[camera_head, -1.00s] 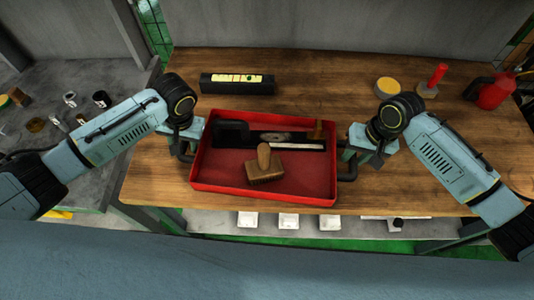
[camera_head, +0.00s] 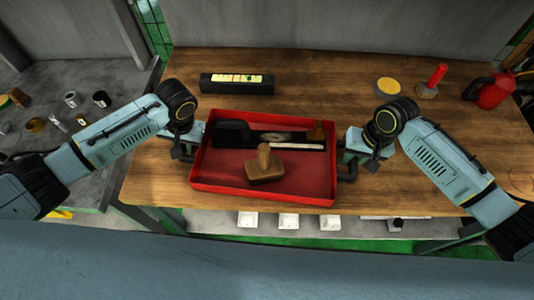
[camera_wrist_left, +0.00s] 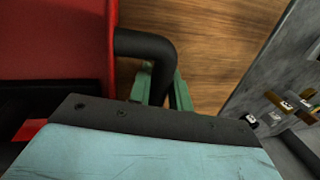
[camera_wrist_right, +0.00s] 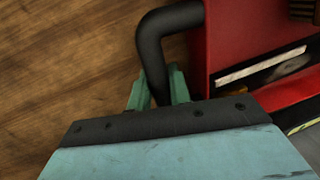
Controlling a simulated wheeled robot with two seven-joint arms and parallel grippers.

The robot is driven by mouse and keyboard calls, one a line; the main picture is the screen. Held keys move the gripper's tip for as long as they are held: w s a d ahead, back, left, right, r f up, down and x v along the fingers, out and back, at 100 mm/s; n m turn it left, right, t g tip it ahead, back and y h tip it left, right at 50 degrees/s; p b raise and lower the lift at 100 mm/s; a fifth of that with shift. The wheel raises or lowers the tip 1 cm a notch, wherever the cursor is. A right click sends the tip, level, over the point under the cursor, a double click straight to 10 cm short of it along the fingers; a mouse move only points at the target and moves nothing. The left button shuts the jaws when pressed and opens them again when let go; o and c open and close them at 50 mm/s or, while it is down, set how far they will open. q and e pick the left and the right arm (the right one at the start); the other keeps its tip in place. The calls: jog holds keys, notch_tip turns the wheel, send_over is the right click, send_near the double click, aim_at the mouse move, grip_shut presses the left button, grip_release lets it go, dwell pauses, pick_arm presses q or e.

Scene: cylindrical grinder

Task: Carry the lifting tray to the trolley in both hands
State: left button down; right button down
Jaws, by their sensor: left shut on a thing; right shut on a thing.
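The red lifting tray (camera_head: 312,186) is over the wooden bench, with a wooden-handled brush (camera_head: 265,168) and a long dark tool with a pale edge (camera_head: 285,145) inside. Whether it touches the bench is unclear. My left gripper (camera_head: 190,150) is shut on the tray's black left handle, which shows in the left wrist view (camera_wrist_left: 150,45). My right gripper (camera_head: 351,160) is shut on the right handle, clear in the right wrist view (camera_wrist_right: 160,28). Green fingers flank the handles in both wrist views. I cannot identify the trolley.
The wooden bench (camera_head: 420,180) has a black box with a yellow strip (camera_head: 237,84), a yellow-topped tin (camera_head: 389,86), a red-handled tool (camera_head: 435,78) and a red can (camera_head: 490,92) behind and right of the tray. A grey surface with small parts (camera_head: 45,100) lies left.

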pick_arm(q)
jog(key=shift+w+r, duration=0.1)
jog(key=shift+r, duration=0.1)
pick_arm(e)
jog(key=shift+w+r, duration=0.1)
jog(key=shift+r, duration=0.15)
